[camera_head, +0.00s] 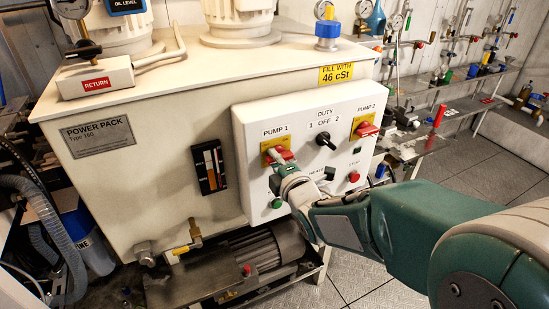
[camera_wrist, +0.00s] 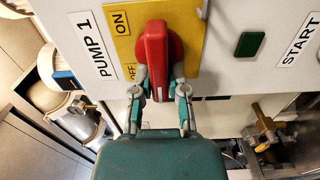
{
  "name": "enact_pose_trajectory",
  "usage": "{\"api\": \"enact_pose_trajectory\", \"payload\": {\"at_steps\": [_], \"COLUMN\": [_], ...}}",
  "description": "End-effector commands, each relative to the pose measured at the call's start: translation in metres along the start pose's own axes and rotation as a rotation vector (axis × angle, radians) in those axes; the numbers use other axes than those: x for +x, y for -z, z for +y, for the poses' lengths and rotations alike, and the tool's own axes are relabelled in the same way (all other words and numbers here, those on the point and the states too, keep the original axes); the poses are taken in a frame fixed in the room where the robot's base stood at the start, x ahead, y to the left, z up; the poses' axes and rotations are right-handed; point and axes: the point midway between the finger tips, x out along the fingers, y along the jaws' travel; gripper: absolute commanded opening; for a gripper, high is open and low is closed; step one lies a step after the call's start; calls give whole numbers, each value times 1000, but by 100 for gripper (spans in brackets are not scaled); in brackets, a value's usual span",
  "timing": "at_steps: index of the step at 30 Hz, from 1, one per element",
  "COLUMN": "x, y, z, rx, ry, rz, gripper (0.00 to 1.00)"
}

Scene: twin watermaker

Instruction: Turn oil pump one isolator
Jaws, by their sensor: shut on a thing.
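The pump 1 isolator is a red handle (camera_wrist: 157,50) on a yellow plate (camera_wrist: 188,22) marked ON and OFF. In the wrist view its long side runs up and down the picture, with both labels to its left. In the head view the isolator (camera_head: 279,154) sits under the PUMP 1 label on the white panel, partly hidden by my gripper (camera_head: 286,168). In the wrist view my gripper (camera_wrist: 159,88) is shut on the handle's near end, one finger on each side.
The white panel (camera_head: 300,120) also carries a black duty selector (camera_head: 326,142), the red pump 2 isolator (camera_head: 367,130), a red stop button (camera_head: 353,177) and a green button (camera_head: 277,203). A motor (camera_head: 240,260) lies below. Open floor (camera_head: 470,165) shows at right.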

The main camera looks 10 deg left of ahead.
Motion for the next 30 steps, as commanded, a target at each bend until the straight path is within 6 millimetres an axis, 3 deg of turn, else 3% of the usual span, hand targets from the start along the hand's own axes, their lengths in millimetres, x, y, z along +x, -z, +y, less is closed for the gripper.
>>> {"api": "enact_pose_trajectory", "payload": {"at_steps": [17,18,19,20,30], "x": [-1,-1,-1,-1,-2], "y": [2,2,2,2,0], "z": [-7,-7,-7,-7,-3], "rx": [-30,-30,-30,-30,-28], "ry": [17,17,17,17,7], "rz": [6,6,6,5,2], "gripper": [0,37,50,54,54]}}
